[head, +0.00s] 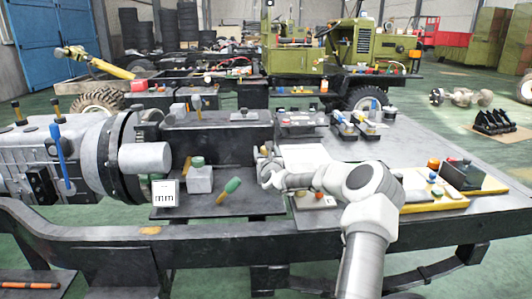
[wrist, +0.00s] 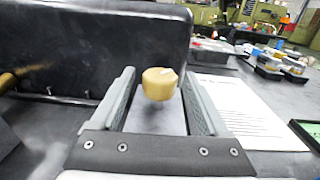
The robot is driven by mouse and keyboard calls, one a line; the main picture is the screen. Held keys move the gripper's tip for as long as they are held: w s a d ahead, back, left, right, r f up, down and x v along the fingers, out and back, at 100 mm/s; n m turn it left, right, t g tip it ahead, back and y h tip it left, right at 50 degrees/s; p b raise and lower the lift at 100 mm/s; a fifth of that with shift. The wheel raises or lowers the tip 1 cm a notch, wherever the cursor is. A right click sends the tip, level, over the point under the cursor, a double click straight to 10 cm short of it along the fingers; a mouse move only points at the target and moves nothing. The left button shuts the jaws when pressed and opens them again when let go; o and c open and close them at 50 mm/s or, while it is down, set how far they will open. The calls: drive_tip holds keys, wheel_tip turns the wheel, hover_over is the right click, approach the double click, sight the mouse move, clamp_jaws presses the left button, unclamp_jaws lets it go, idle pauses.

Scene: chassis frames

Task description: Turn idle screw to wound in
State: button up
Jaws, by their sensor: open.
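A brass-coloured faceted knob (wrist: 160,84) with a pale mark on its top, which looks like the idle screw, shows in the wrist view. It appears between the two grey fingers of my gripper (wrist: 160,77), near their tips. The fingers are open, with a visible gap on each side of the knob. I cannot tell how deep the knob sits between them. In the head view my gripper (head: 264,170) is over the bench beside the dark block, and the knob cannot be made out there.
A black block (wrist: 85,45) stands behind and left of the knob. A white printed sheet (wrist: 250,115) lies to the right. In the head view a green-handled tool (head: 231,186) and a grey box with a green top (head: 199,178) are left of my gripper. The bench at right is partly clear.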

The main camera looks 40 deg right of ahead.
drive_tip(key=shift+w+d, duration=0.2)
drive_tip(key=shift+w, duration=0.15)
clamp_jaws()
idle(0.3)
